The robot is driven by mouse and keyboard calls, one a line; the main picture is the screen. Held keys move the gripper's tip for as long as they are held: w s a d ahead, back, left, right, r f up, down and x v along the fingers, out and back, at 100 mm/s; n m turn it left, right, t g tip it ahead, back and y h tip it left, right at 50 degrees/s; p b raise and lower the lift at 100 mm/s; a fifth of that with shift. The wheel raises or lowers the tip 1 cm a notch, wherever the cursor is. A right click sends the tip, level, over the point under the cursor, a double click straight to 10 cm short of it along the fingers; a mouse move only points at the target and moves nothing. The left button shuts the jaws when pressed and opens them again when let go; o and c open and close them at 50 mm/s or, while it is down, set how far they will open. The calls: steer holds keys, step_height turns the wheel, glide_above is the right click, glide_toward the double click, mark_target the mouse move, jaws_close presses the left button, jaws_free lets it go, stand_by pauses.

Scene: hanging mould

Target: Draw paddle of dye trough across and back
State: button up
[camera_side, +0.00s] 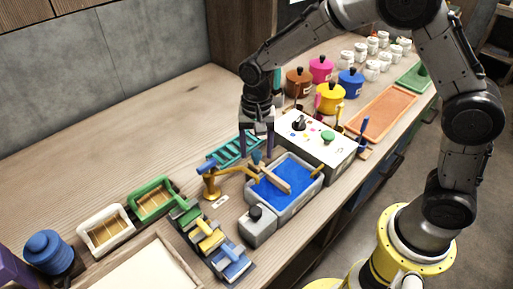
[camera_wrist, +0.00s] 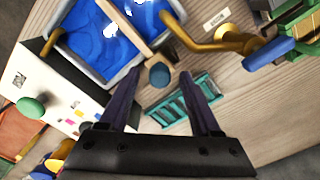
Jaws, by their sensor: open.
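The dye trough (camera_side: 299,207) is a grey tub of bright blue dye, and it also shows at the top of the wrist view (camera_wrist: 78,62). The wooden paddle (camera_side: 271,177) lies across it as a bar, also seen in the wrist view (camera_wrist: 124,24). Its blue knob (camera_wrist: 159,75) is at the end near my gripper. My gripper (camera_side: 257,150) is open, pointing down over the trough's far-left edge. In the wrist view my gripper (camera_wrist: 160,80) has one finger on each side of the knob. I cannot tell whether the fingers touch it or how high they are.
A brass tap (camera_side: 212,183) stands left of the trough, its spout reaching toward the dye. A white control box (camera_side: 315,140) with a green knob adjoins on the right. A teal rack (camera_side: 232,152) lies behind. Coloured clamps (camera_side: 207,238) stand at front left.

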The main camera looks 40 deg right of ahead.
jaws_close()
stand_by(1.4)
